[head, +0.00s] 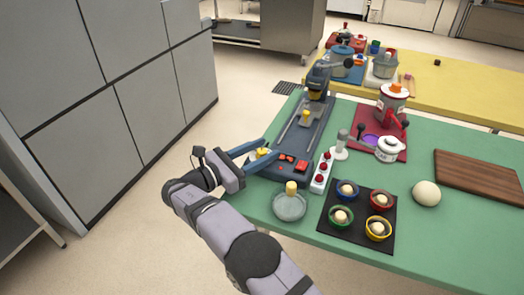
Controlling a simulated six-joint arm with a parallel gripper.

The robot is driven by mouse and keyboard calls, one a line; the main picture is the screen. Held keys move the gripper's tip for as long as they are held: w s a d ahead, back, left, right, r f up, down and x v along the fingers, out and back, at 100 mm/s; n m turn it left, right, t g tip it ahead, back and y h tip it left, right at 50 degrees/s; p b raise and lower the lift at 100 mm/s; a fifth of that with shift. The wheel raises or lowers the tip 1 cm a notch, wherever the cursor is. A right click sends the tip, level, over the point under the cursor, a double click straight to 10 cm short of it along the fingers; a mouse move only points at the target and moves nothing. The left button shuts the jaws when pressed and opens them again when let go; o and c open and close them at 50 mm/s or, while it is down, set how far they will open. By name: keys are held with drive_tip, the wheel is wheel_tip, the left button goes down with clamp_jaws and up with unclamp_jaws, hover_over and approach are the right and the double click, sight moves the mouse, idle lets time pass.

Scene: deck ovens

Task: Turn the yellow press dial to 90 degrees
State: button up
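The press (296,140) is a long dark blue-grey machine on the green table, with two pale rails and red buttons on its near end. A small yellow part (262,152), which looks like the dial, shows at the near left corner of the press. My gripper (270,148) reaches in from the left with its two blue fingers apart. The yellow part shows between the fingers; I cannot tell whether they touch it. The dial's angle and any marks are too small to read. Another yellow knob (305,117) stands between the rails.
A glass bowl with a yellow knob (289,207) and a strip with red knobs (321,174) stand close to the press. A black mat (358,247) holds several coloured cups. A white pot (388,150), dough ball (426,194) and wooden board (480,175) lie right.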

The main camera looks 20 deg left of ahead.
drive_tip(key=shift+b+v, duration=0.4)
drive_tip(key=shift+v, duration=3.3)
